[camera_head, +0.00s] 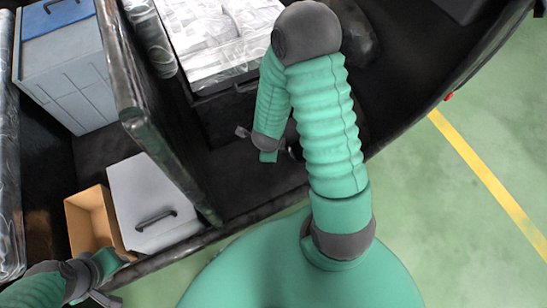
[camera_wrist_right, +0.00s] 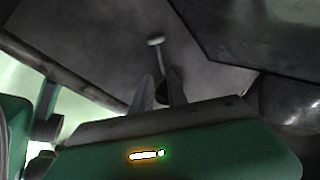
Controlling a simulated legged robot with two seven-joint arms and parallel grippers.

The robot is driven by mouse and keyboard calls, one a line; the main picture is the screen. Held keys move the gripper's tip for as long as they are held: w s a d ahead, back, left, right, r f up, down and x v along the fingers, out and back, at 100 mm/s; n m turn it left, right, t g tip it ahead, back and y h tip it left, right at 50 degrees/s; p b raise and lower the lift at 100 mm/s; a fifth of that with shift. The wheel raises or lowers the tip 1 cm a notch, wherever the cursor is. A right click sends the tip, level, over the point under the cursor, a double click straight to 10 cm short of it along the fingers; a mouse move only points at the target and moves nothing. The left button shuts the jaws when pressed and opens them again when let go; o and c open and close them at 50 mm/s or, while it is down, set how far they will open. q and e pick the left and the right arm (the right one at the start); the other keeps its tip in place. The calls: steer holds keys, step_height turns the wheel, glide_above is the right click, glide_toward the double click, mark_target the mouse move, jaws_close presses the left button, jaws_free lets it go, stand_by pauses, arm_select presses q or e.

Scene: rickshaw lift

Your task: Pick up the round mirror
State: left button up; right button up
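I cannot make out a round mirror for certain in either view. In the right wrist view a thin stalk with a pale rounded end (camera_wrist_right: 155,41) stands out against a dark surface, beyond my right gripper (camera_wrist_right: 161,92). The gripper's two fingers are apart, with a dark round shape between or behind them. I cannot tell whether they touch it. In the head view my right gripper (camera_head: 268,154) hangs over the dark floor of the cart, partly hidden by my arm. My left gripper (camera_head: 104,293) is at the bottom left, its fingers small and unclear.
A dark cart bed (camera_head: 250,185) lies below, with a dividing panel (camera_head: 150,110). It holds a grey bin with a blue lid (camera_head: 65,75), wrapped goods (camera_head: 215,45), an open cardboard box (camera_head: 85,220) and a light grey case (camera_head: 150,195).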

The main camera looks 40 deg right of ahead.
steer(key=b+x, duration=0.5)
steer(key=x, duration=0.6)
steer(key=shift+d, duration=0.1)
steer(key=b+x, duration=0.2)
steer(key=x, duration=0.1)
steer(key=b+x, duration=0.1)
steer(key=shift+s+d+f+b, duration=0.2)
steer(key=shift+s+f+b, duration=0.1)
steer(key=shift+f, duration=0.15)
steer(key=shift+w+d+f, duration=0.15)
steer(key=shift+w+f, duration=0.05)
steer(key=shift+f, duration=0.05)
steer(key=shift+r, duration=0.2)
jaws_close()
